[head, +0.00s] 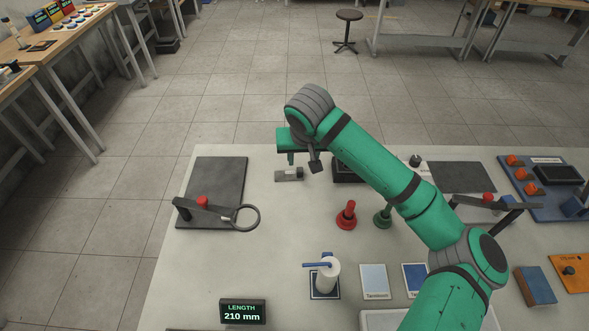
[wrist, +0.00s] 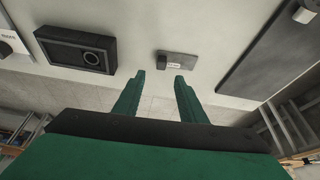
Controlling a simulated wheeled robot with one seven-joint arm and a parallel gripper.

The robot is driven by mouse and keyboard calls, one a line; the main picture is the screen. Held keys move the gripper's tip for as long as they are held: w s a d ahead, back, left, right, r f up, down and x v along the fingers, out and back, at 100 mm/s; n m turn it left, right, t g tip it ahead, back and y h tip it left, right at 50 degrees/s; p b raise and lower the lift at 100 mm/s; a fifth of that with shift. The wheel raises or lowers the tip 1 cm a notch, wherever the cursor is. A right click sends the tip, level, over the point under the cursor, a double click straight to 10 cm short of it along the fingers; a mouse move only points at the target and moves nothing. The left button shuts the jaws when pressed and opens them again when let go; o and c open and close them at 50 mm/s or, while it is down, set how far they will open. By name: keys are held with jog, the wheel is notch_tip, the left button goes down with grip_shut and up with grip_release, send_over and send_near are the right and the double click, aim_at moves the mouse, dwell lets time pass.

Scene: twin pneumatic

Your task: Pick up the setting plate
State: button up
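In the head view my gripper (head: 303,163) hangs above and close to the plate. I cannot tell the exact height gap.
A black box with a round opening (wrist: 78,52) lies left in the wrist view. A dark board (head: 237,170) with a lever and ring stands left in the head view. Red (head: 347,216) and green (head: 383,216) knobbed pieces stand nearer. The table around the plate is bare.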

aim_at(300, 170)
jog(key=x, duration=0.2)
jog(key=shift+a+f, duration=0.15)
jog(key=shift+f, duration=0.2)
jog(key=shift+x, duration=2.7)
grip_shut()
